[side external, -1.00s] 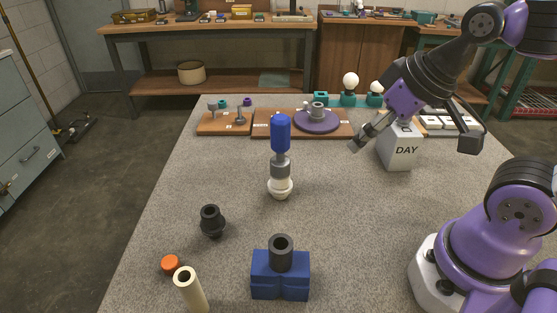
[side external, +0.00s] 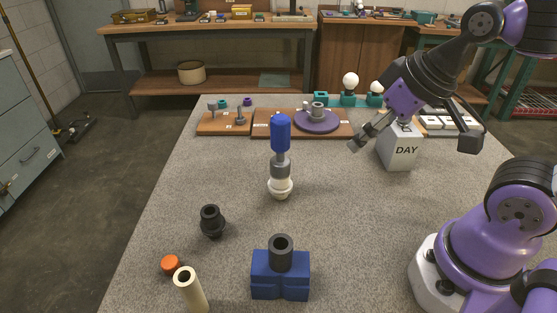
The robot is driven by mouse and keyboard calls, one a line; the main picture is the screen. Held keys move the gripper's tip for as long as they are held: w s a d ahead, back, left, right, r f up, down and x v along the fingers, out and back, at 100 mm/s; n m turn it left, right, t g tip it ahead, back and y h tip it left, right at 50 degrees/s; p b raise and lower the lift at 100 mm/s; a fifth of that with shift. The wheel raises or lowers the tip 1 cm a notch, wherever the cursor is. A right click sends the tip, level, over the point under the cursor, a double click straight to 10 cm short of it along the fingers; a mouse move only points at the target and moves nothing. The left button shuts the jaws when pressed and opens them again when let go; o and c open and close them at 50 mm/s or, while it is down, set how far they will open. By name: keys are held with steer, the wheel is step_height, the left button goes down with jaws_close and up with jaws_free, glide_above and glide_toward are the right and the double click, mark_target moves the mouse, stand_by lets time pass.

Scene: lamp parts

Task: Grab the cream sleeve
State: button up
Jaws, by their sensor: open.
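The cream sleeve (side external: 190,290) is a pale hollow tube with a dark open top. It stands at the front left of the table, and its lower end is cut off by the picture's bottom edge. My gripper (side external: 416,143) is open, with its two fingers spread wide at the upper right. It is far from the sleeve, in the air in front of the grey DAY block (side external: 402,152). No part is visible between the fingers except the block behind them.
An orange cap (side external: 171,264) lies just behind the sleeve. A black fitting (side external: 212,222), a blue block with a dark tube (side external: 280,275) and a blue-topped lamp stack (side external: 280,160) stand nearby. Wooden boards (side external: 224,124) line the back.

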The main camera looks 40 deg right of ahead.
stand_by(0.3)
steer(key=w+a+r+n+g+y, duration=0.1)
steer(key=w+a+r+g, duration=0.1)
steer(key=w+a+r, duration=0.4)
steer(key=n+g+h, duration=0.1)
steer(key=n+g, duration=0.2)
steer(key=g, duration=0.1)
glide_above(193, 294)
steer(key=w, duration=0.2)
step_height(193, 294, down, 11)
steer(key=f, duration=0.4)
steer(key=s+f, duration=0.1)
steer(key=f, duration=0.1)
steer(key=shift+d+f, duration=0.15)
steer(key=shift+f, duration=0.1)
steer(key=shift+c, duration=0.4)
